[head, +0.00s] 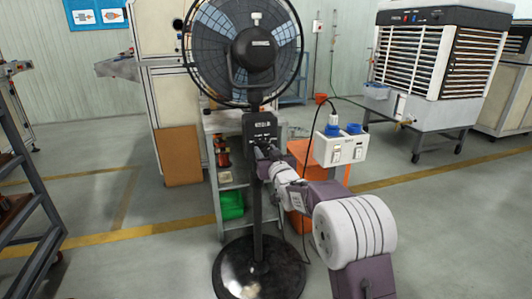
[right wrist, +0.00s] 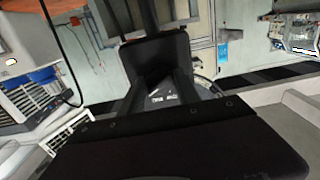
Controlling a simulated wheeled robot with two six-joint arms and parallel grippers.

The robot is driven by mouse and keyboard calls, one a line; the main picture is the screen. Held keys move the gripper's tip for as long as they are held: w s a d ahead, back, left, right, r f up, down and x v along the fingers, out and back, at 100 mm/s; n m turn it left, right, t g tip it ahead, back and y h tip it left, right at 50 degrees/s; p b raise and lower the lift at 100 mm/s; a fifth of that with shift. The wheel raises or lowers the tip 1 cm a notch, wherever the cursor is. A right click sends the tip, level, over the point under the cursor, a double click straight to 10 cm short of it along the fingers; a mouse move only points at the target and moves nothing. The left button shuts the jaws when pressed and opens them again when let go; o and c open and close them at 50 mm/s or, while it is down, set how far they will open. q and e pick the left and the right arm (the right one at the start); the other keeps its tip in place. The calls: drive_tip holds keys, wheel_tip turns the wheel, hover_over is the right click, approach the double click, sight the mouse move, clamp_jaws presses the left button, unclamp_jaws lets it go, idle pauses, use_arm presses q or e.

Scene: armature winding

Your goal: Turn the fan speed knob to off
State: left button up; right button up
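The black pedestal fan (head: 251,52) stands upright in the middle of the head view. Its dark control box (head: 262,127) sits on the pole below the fan head and carries small white markings. The fan speed knob cannot be made out in either view. My right gripper (head: 262,152) is at the lower front of the control box, hiding part of it; contact cannot be told. In the right wrist view, the two dark fingers of my right gripper (right wrist: 163,92) stand apart, with a grey surface with white marks between them. My left gripper is not in view.
A white socket box (head: 340,148) with blue plugs stands right of the fan, close to my right arm. A large air cooler (head: 440,60) stands at the right.

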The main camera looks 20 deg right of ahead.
clamp_jaws()
